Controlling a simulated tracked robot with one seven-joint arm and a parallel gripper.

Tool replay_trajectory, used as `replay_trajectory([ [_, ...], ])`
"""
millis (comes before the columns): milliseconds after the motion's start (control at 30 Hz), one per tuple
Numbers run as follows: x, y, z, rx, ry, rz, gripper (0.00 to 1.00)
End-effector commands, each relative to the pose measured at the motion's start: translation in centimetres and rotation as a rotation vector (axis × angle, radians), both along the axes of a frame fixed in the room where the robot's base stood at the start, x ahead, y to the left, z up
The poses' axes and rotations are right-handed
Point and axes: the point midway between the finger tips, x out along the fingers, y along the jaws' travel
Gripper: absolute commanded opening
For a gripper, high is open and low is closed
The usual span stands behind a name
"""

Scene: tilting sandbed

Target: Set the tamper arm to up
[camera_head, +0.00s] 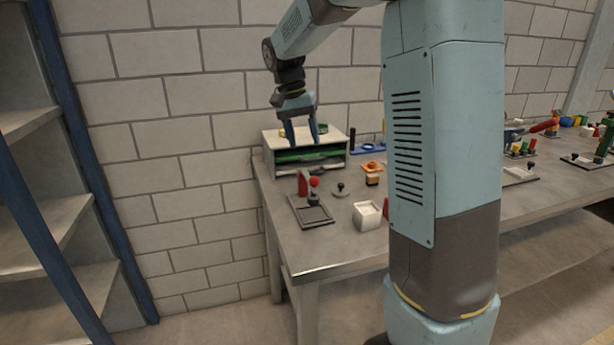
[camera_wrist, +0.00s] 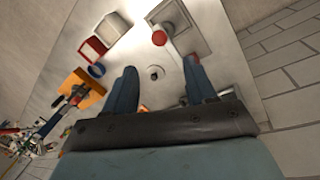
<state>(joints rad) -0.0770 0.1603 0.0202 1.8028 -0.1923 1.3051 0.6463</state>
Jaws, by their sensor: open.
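What looks like the tamper is a dark framed base (camera_head: 312,216) near the left end of the bench, with a red post (camera_head: 302,185) and a red ball knob (camera_head: 314,182). The knob shows small and a little above the base; I cannot tell the arm's exact angle. In the wrist view the red knob (camera_wrist: 159,38) is at the top middle, beyond my fingertips, with the base (camera_wrist: 178,16) behind it. My gripper (camera_head: 302,136) is open and empty, pointing down above the back of the bench, apart from the tamper.
A grey disc with a black knob (camera_head: 340,190) lies right of the tamper. A white open box (camera_head: 367,215) and an orange block (camera_head: 373,168) are farther right. A tray organiser (camera_head: 285,157) stands at the back below my gripper. The bench's front left is clear.

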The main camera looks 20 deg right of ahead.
Motion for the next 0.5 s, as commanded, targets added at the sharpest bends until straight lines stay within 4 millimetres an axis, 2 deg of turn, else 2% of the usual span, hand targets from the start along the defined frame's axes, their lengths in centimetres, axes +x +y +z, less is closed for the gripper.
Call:
replay_trajectory([
  [300, -0.7, -1.1, -5.6, 0.000, 0.003, -0.001, 0.56],
  [500, -1.0, -1.7, -8.7, 0.000, 0.002, 0.000, 0.56],
])
